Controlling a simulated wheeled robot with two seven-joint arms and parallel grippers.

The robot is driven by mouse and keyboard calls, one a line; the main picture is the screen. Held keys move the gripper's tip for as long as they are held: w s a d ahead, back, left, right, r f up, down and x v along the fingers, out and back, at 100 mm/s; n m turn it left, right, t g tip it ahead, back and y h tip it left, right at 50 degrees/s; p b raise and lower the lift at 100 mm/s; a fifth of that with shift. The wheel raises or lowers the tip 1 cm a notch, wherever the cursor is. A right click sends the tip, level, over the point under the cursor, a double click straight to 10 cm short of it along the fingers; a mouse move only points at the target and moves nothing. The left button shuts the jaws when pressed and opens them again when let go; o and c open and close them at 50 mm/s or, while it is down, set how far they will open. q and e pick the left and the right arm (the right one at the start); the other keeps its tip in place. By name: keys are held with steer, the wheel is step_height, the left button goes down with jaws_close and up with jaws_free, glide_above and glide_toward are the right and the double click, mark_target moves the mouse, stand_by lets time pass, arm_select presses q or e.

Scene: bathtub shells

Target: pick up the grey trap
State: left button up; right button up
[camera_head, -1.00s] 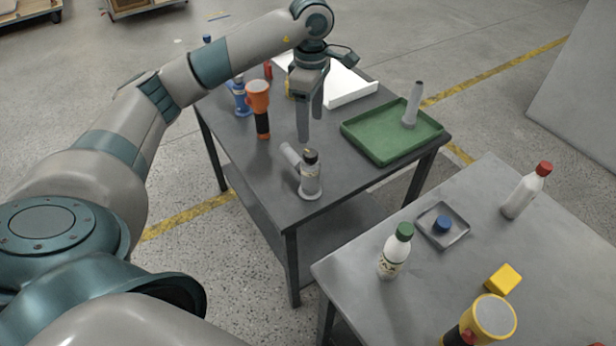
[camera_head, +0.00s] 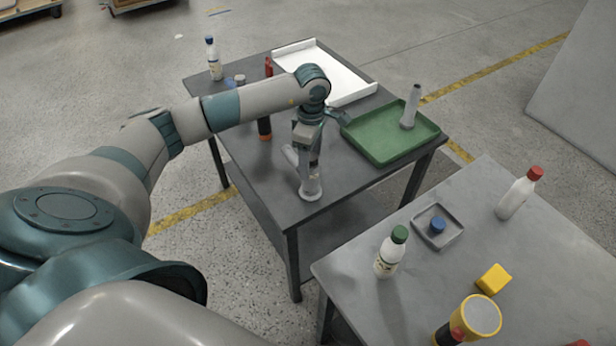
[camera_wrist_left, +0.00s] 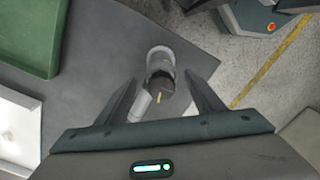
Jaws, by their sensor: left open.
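The grey trap (camera_head: 312,188), a grey fitting with a round foot and a slanted side branch, stands upright near the front corner of the far dark table. My left gripper (camera_head: 308,165) is directly above it, pointing down, and hides its upper part. In the left wrist view the trap (camera_wrist_left: 161,58) and its dark top show between the two spread fingers (camera_wrist_left: 161,84). The fingers are open; I cannot tell whether either touches it. My right gripper is not in view.
A green tray (camera_head: 359,145) with an upright grey tube (camera_head: 410,106) is right of my left gripper. A white tray (camera_head: 352,97) lies behind. An orange-black flashlight (camera_head: 264,128) is partly hidden by my arm. The near table (camera_head: 340,262) holds bottles and small objects.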

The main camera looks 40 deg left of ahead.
mark_target(312, 171)
arm_select(q)
steer(key=shift+d+f+p, duration=0.1)
steer(key=shift+f+p, duration=0.25)
steer(key=shift+p, duration=0.15)
step_height(312, 171, down, 4)
steer(key=shift+d+r+p, duration=0.1)
steer(key=shift+p, duration=1)
steer(key=shift+f, duration=0.35)
steer(key=shift+c, duration=0.3)
steer(key=c, duration=1.2)
steer(key=shift+r, duration=0.15)
